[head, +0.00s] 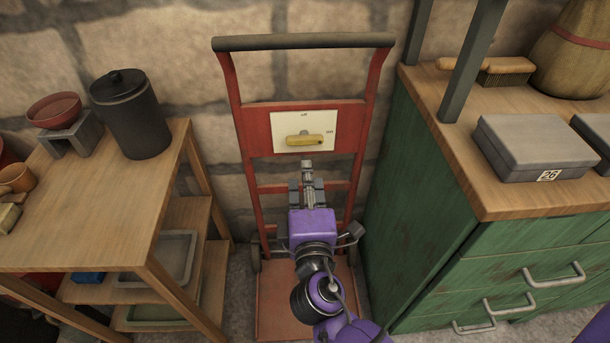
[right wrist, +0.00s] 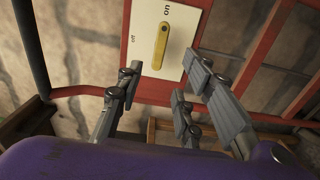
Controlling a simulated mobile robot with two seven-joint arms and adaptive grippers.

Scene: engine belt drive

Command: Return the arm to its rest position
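My right gripper (head: 307,170) is in front of the red hand truck (head: 254,130), just below the cream switch panel (head: 287,122). In the right wrist view the gripper's fingers (right wrist: 160,82) are spread apart with nothing between them. The yellow lever (head: 305,140) on the panel lies level in the head view and points towards the label at the right. In the right wrist view the lever (right wrist: 160,46) shows beyond the fingertips, apart from them, with its long axis towards the "on" label. My left gripper is not in view.
A wooden shelf table (head: 75,228) with a dark lidded pot (head: 131,115) and a red bowl (head: 54,110) stands at the left. A green cabinet (head: 430,215) carrying a grey box (head: 530,145) stands close at the right. A stone wall is behind.

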